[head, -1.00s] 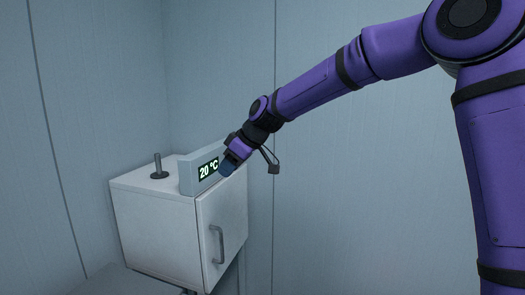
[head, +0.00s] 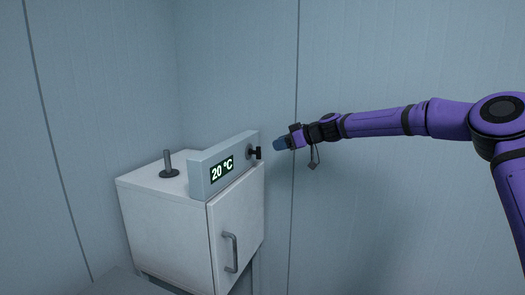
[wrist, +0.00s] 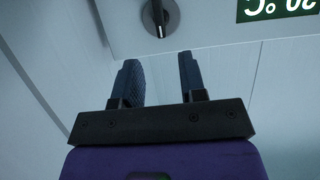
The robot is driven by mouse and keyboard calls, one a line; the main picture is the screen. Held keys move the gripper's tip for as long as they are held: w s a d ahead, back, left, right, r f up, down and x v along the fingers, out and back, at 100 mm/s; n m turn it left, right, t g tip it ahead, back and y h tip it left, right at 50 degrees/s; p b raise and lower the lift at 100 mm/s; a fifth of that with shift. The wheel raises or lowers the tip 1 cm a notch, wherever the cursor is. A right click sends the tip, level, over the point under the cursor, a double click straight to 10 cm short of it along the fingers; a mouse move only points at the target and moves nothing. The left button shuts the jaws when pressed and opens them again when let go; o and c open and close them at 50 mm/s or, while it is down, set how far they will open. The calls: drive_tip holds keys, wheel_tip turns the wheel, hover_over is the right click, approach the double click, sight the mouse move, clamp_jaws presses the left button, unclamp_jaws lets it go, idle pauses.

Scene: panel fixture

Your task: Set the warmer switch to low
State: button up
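The warmer is a white cabinet (head: 165,225) with a grey panel (head: 203,178) on top, whose display (head: 221,169) reads 20 °C. The switch is a dark rotary knob (head: 254,153) at the right end of the panel. In the wrist view the knob (wrist: 158,14) shows a pale pointer bar, and no setting labels can be read. My gripper (head: 278,144) is to the right of the knob, apart from it. In the wrist view its two fingers (wrist: 160,75) are spread with nothing between them, and the knob lies beyond their tips.
The cabinet door has a grey handle (head: 231,252). A grey post on a dark round base (head: 168,165) stands on the cabinet top behind the panel. Pale walls (head: 390,70) close in behind, and the space right of the cabinet is clear.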

sight(259, 159)
drive_tip(key=x, duration=0.9)
drive_tip(key=shift+f, duration=0.1)
clamp_jaws()
